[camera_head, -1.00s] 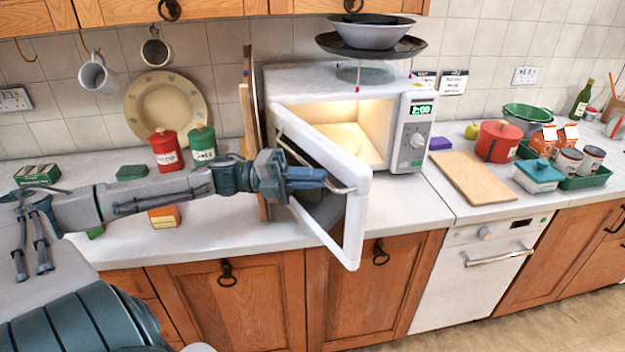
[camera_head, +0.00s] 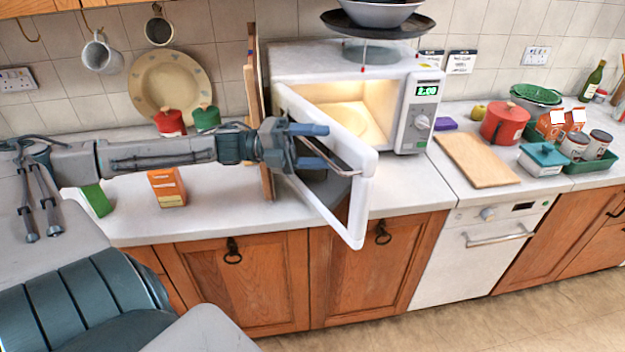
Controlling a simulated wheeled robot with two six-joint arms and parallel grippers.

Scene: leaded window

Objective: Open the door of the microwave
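The white microwave (camera_head: 305,62) stands on the counter with its lit interior showing. Its door (camera_head: 357,212) is hinged at the left and stands wide open, jutting out past the counter's front edge. A thin metal handle (camera_head: 347,171) runs along the door's outer side. My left gripper (camera_head: 326,147) is at the door's outer side, with its two blue fingers spread apart. The handle passes close to the fingers, and I cannot tell whether they touch it. The gripper hides part of the door. My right gripper is not in view.
Bowls (camera_head: 380,12) are stacked above the microwave. A wooden board (camera_head: 476,160), a red pot (camera_head: 504,123) and a teal-lidded dish (camera_head: 543,158) are on the right counter. An orange box (camera_head: 168,187) and red and green canisters stand near my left arm. The floor in front is clear.

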